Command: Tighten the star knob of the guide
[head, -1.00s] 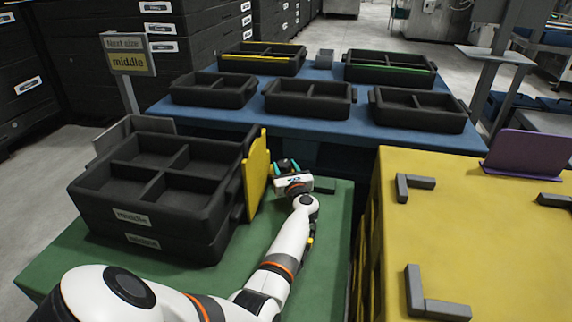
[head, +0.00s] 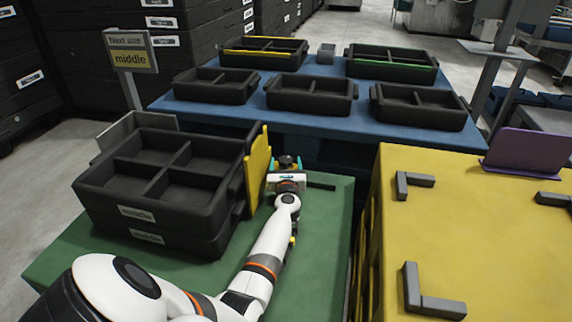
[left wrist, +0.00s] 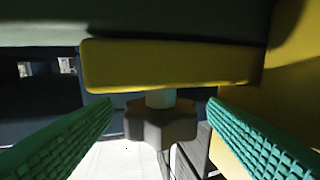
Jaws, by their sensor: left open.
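The star knob (left wrist: 160,122) is a dark grey lobed knob on a short pale stem under a yellow bar of the guide (left wrist: 165,65) in the left wrist view. In the head view the yellow guide (head: 258,170) stands upright at the right side of the stacked black trays, and a dark knob (head: 286,161) shows at the gripper's far end. My left gripper (head: 286,172) is open. Its two green ribbed fingers (left wrist: 162,135) lie either side of the knob, with a visible gap on each side. My right gripper is not in view.
Black trays (head: 110,195) labelled "middle" are stacked on the green table (head: 310,240), close left of my arm. A blue table (head: 330,120) with several trays stands behind. A yellow table (head: 480,240) with grey corner brackets is to the right. A sign (head: 131,58) reads "Next size middle".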

